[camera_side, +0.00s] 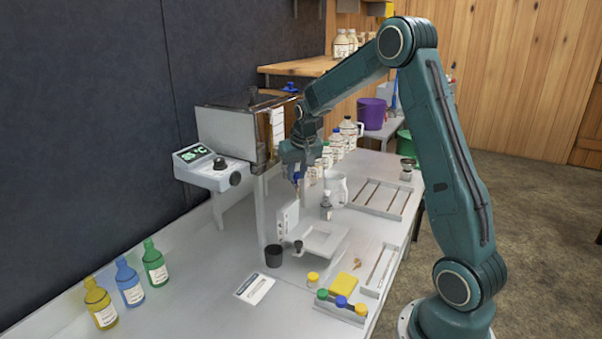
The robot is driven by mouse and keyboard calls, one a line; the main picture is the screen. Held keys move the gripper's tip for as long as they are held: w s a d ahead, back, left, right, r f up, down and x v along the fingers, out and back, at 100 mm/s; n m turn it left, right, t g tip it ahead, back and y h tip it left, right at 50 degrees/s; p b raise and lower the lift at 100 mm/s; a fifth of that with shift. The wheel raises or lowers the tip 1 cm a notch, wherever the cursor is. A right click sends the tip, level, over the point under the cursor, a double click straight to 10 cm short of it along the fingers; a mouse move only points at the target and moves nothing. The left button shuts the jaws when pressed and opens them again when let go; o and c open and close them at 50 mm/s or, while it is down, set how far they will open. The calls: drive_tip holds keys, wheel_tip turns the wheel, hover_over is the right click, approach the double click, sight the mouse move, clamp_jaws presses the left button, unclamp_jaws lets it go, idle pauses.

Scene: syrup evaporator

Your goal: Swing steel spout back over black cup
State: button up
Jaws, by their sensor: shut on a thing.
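The black cup (273,255) stands upright on the metal bench, below and left of my gripper. My gripper (298,180) points down beside the front right of the evaporator (232,130), well above the bench. Its jaws are shut on a small part that looks like the steel spout, with a bit of blue showing at the jaws. The spout's shape and direction are mostly hidden by the gripper and too small to make out.
A white upright panel (287,219) stands below the gripper, with a white jug (336,188) to its right. A control box (213,170) is at left. Yellow, blue and green bottles (128,281) stand front left. A slotted tray (382,198) lies at right.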

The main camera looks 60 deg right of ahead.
drive_tip(key=shift+w+a, duration=0.1)
drive_tip(key=shift+w, duration=0.05)
drive_tip(key=shift+w+a, duration=0.6)
drive_tip(key=shift+w, duration=0.05)
idle(0.4)
drive_tip(key=shift+w+a, duration=0.1)
drive_tip(key=shift+w, duration=0.1)
drive_tip(key=shift+w+a, duration=0.4)
drive_tip(key=shift+w, duration=0.55)
drive_tip(key=shift+w+a, duration=0.2)
drive_tip(key=shift+w, duration=1.15)
idle(0.4)
